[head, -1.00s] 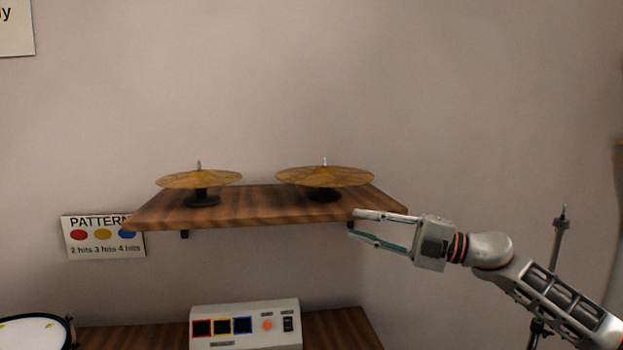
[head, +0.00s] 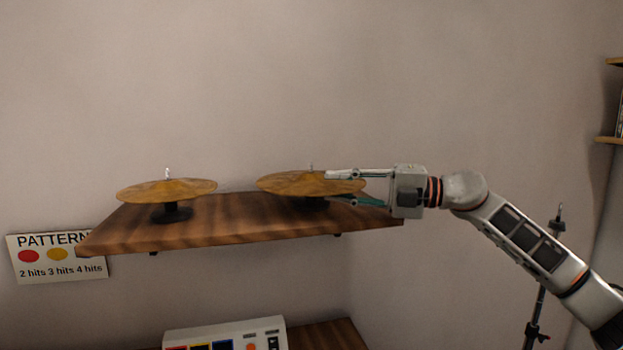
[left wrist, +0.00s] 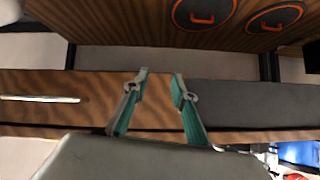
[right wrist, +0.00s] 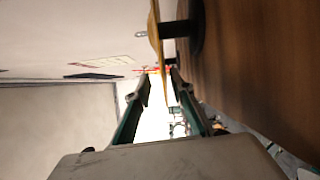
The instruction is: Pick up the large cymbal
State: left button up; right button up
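Two brass cymbals sit on black stands on the wooden shelf. The right one, which looks the larger cymbal (head: 290,183), has its right edge between the fingers of my right gripper (head: 332,187). One finger is above the rim and one below, with the fingers apart. The right wrist view shows this cymbal edge-on (right wrist: 155,40), its rim reaching between the open fingertips; I cannot tell whether either touches. The smaller cymbal (head: 165,190) is at the left. My left gripper (left wrist: 159,76) is open and empty in the left wrist view, and out of the head view.
The wooden shelf (head: 130,236) is close under the cymbals and the lower finger. A control box (head: 225,336) stands below on a wooden surface. A metal stand (head: 540,300) is at the right, below my arm. The wall behind carries a pattern sign (head: 60,257).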

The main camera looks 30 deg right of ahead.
aim_at(318, 184)
jog(key=x, duration=0.4)
jog(key=shift+w+a+f+p, duration=0.1)
jog(key=shift+w+f+p, duration=0.05)
jog(key=shift+w+p, duration=0.25)
grip_shut()
pick_arm(q)
jog(key=shift+w+r, duration=0.5)
jog(key=shift+r, duration=0.15)
